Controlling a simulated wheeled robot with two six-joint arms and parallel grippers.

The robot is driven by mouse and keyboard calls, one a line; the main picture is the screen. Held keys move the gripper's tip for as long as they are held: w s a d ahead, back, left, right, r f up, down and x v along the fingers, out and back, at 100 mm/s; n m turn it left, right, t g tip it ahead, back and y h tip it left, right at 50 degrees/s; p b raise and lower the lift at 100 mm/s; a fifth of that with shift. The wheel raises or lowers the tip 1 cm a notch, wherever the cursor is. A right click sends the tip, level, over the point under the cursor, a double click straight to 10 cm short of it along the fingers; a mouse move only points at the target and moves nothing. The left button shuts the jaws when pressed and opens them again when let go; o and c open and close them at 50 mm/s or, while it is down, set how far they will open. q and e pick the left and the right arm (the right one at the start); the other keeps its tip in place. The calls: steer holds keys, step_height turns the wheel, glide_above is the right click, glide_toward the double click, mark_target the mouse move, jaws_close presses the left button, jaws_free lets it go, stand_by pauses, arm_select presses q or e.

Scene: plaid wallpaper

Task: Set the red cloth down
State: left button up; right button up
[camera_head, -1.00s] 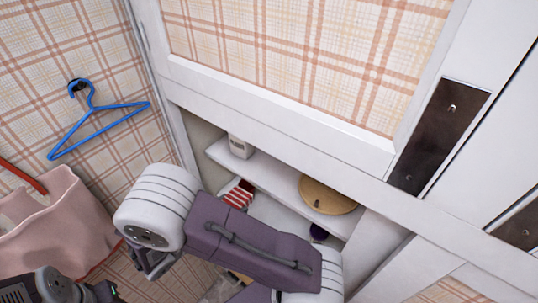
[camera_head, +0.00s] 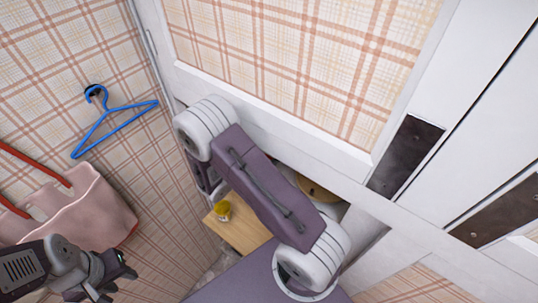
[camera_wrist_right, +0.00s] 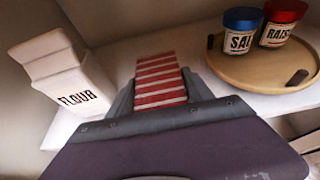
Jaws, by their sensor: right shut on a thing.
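The red cloth (camera_wrist_right: 160,80), with red and white stripes, shows in the right wrist view between the fingers of my right gripper (camera_wrist_right: 160,98), which is shut on it. The cloth is at the white shelf (camera_wrist_right: 118,52), between the flour container and the round wooden tray. I cannot tell whether it touches the shelf. In the head view my right arm hides the cloth and the right gripper. My left gripper (camera_head: 112,276) is open and empty at the lower left, below the pink bag.
A white flour container (camera_wrist_right: 72,82) stands left of the cloth. The round wooden tray (camera_wrist_right: 250,74) at right holds a blue-lidded salt jar (camera_wrist_right: 241,30) and a red-lidded raisins jar (camera_wrist_right: 281,24). A blue hanger (camera_head: 108,125) and pink bag (camera_head: 82,210) hang on the left wall.

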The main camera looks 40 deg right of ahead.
steer(key=shift+w+d+r, duration=0.1)
steer(key=shift+d, duration=0.15)
steer(key=f, duration=0.1)
steer(key=f+p, duration=0.2)
steer(key=shift+d, duration=0.25)
steer(key=shift+w+f, duration=0.15)
steer(key=shift+f, duration=0.25)
steer(key=shift+f, duration=0.15)
steer(key=o, duration=1.4)
steer(key=shift+o, duration=0.4)
